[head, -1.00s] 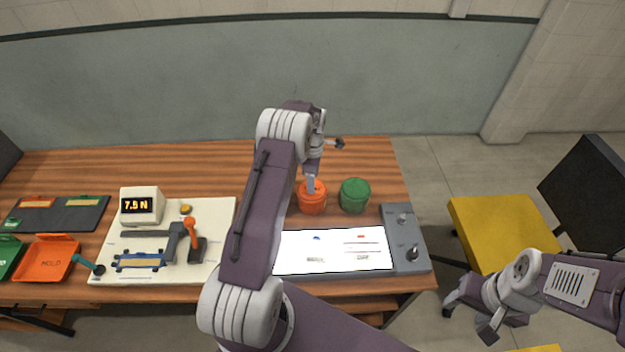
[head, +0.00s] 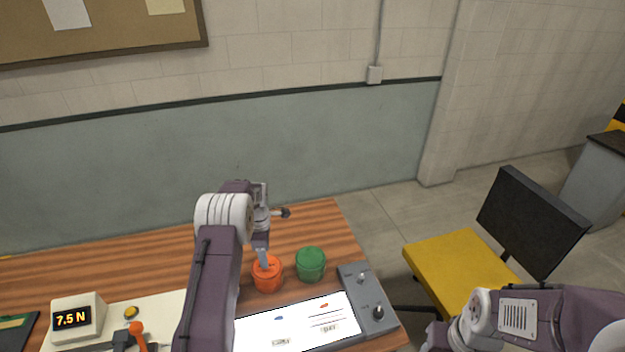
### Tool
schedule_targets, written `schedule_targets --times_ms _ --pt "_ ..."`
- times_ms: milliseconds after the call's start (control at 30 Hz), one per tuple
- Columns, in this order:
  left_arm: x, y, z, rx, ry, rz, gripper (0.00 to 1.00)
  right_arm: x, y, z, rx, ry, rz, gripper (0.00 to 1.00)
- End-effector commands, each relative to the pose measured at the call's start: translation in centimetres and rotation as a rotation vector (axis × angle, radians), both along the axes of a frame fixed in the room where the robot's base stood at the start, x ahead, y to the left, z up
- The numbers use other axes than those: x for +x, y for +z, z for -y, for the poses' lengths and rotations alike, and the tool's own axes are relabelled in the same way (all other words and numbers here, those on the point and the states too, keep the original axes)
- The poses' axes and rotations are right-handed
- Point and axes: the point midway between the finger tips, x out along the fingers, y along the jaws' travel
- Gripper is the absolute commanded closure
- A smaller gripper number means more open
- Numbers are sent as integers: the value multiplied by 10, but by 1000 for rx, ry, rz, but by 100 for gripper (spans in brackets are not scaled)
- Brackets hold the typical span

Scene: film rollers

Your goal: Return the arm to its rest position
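My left arm reaches up from the bottom of the head view over the table. My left gripper (head: 264,255) is just above and behind the orange round pot (head: 267,275), overlapping its top edge in the picture. I cannot tell whether it touches the pot or whether its fingers are open. No held object shows. My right arm lies at the lower right, in front of the yellow chair. My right gripper (head: 437,338) is partly cut off by the bottom edge, and its opening cannot be made out.
A green round pot (head: 311,264) stands right of the orange one. A lit white panel (head: 297,322) with a grey knob box (head: 368,297) lies in front. A force display (head: 77,318) sits at left. A yellow chair (head: 460,262) stands beyond the table's right end.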

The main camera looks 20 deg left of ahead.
Motion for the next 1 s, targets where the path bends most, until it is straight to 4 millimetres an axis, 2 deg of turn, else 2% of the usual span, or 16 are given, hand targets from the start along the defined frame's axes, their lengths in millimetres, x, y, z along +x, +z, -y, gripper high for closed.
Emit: schedule_targets --times_ms 67,133,167,200,233,300,367,467,567,600,667,700,800,867,1000 --pt "3 2 5 2 -11 6 46 0 -1 0 0 0 0 46" --pt "15 21 11 11 -29 44 46 0 -1 0 0 0 0 46" --pt "21 34 15 18 -40 69 46 0 -2 0 0 0 0 46" --pt "28 55 24 26 -60 103 46 0 -3 0 0 0 0 46" --pt "28 73 34 28 -79 122 46 0 -4 0 0 0 0 46" --pt "13 105 58 29 -123 140 46 0 -5 0 0 0 0 46" --pt "-6 124 78 30 -197 153 46 0 -7 0 0 0 0 46" --pt "-52 145 108 39 -422 165 46 0 -9 0 0 0 0 46" --pt "-107 148 129 52 -715 164 46 0 -10 0 0 0 0 46" --pt "-132 145 134 57 -846 158 46 0 -11 0 0 0 0 46" --pt "-168 135 140 64 -1057 144 46 0 -11 0 0 0 0 46" --pt "-193 126 141 65 -1200 127 46 0 -11 0 0 0 0 46" --pt "-237 103 140 49 -1507 80 46 0 -11 0 0 0 0 46" --pt "-246 95 140 47 -1650 69 46 0 -10 0 0 0 0 46" --pt "-238 96 140 85 -1846 88 46 0 -11 0 0 0 0 46"
